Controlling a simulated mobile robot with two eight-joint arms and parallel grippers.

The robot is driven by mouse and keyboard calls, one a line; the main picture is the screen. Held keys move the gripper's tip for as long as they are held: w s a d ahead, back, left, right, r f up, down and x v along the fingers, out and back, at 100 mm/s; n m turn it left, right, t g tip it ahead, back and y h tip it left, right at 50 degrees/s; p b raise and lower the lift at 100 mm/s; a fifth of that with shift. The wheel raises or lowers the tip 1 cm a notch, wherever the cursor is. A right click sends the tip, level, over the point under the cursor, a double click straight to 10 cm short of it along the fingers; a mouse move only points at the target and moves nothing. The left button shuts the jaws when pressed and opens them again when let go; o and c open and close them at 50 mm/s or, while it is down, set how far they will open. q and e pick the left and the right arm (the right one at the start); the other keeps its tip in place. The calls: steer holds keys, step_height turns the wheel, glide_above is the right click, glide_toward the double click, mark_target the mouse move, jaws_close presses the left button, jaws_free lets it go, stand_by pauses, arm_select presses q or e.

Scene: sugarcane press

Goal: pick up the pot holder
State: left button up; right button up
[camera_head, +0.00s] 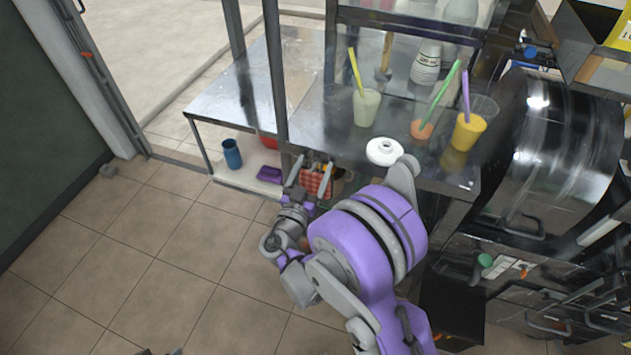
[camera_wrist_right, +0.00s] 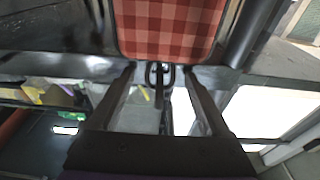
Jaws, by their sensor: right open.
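My right gripper (camera_head: 311,168) is at the pot holder in the head view. In the wrist view my right gripper (camera_wrist_right: 159,72) is open, its fingers on either side of the loop. Whether they touch anything is unclear. Only small dark tips at the head view's bottom edge may belong to my left gripper.
A lower white shelf holds a blue cup (camera_head: 232,153) and a purple item (camera_head: 269,174). A metal post (camera_head: 275,75) stands close by. The tiled floor at left is clear.

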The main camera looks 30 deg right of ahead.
steer(key=shift+c, duration=0.3)
jaws_close()
steer(key=shift+r, duration=0.15)
